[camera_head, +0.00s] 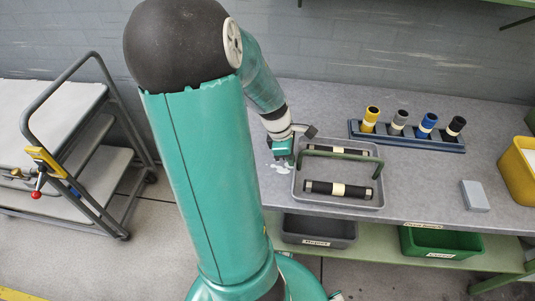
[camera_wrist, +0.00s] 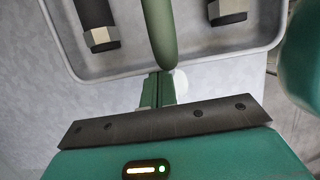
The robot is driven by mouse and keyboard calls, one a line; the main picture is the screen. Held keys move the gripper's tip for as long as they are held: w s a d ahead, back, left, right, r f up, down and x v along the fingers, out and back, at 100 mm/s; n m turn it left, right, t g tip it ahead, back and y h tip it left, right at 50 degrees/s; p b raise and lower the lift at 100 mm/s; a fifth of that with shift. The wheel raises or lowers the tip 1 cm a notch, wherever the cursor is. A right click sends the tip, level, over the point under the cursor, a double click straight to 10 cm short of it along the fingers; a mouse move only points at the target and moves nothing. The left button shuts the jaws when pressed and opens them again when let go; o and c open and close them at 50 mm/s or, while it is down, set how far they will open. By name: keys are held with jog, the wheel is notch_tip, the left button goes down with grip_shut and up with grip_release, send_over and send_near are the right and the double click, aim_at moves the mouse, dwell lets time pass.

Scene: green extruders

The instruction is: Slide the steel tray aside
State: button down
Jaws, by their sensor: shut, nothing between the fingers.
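The steel tray (camera_head: 337,206) is a shallow grey tray with rounded corners, lying on the grey workbench. A green bar handle (camera_head: 340,154) arches across it. Two black rollers with pale middle bands, a front one (camera_head: 320,187) and a back one (camera_head: 325,149), lie in it. My gripper (camera_head: 289,163) is at the tray's left side, pointing down. In the wrist view its green fingers (camera_wrist: 159,88) are together and empty, right by the tray's rim (camera_wrist: 110,76), in line with the handle (camera_wrist: 160,30). I cannot tell whether they touch the rim.
A dark rack (camera_head: 400,138) with yellow, grey, blue and black cylinders stands behind, right of the tray. A small grey block (camera_head: 474,196) and a yellow bin (camera_head: 518,170) are further right. Bins sit on the shelf below. A trolley (camera_head: 75,150) stands left.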

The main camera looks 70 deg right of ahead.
aim_at(342, 170)
jog(key=s, duration=0.5)
jog(key=s+d, duration=0.1)
jog(key=s, duration=0.3)
jog(key=s+d, duration=0.1)
jog(key=s, duration=0.4)
jog(key=shift+s+d, duration=0.15)
jog(key=shift+s, duration=0.2)
